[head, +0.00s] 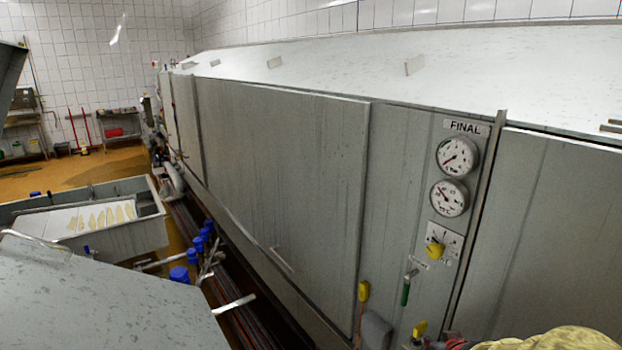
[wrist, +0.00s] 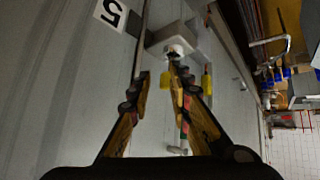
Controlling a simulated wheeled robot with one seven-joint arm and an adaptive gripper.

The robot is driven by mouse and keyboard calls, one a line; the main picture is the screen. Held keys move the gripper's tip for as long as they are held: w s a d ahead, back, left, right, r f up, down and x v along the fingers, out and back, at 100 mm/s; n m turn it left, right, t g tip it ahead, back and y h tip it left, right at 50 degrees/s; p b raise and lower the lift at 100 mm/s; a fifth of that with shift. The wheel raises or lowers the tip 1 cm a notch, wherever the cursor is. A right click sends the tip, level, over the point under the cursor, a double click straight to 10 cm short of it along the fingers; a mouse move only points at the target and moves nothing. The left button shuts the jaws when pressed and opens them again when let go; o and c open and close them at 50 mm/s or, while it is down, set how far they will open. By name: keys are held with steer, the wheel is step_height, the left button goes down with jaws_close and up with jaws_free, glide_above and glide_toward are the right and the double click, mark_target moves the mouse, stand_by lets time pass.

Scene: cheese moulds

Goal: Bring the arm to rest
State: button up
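My gripper (wrist: 160,77) shows in the wrist view with its two dark and yellow-brown fingers apart. It is open, and I see nothing held between the fingertips. Beyond it is the grey metal side of a large machine. A pale box-like fitting with a white round end (wrist: 176,48) shows just past the right fingertip; I cannot tell whether they touch. The gripper does not show clearly in the head view. A yellowish, mottled shape (head: 552,341) is cut off at the bottom right there, and I cannot tell what it is.
The long grey machine (head: 285,150) fills the head view's middle and right. A metal trough (head: 130,238) stands left. Open floor (head: 60,180) lies behind.

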steer(key=s+a+f+m+g+b, duration=0.15)
steer(key=s+g+b, duration=0.25)
steer(key=s, duration=1)
steer(key=s+a+r+n+y+b, duration=0.1)
steer(key=s+a+r+n+b, duration=0.1)
steer(key=s+a+b, duration=0.8)
steer(key=s+a, duration=0.1)
steer(key=a, duration=0.2)
steer(key=shift+s+a+t+y, duration=0.15)
steer(key=shift+s+t+y, duration=0.2)
steer(key=shift+t+y, duration=0.05)
steer(key=shift+d, duration=0.2)
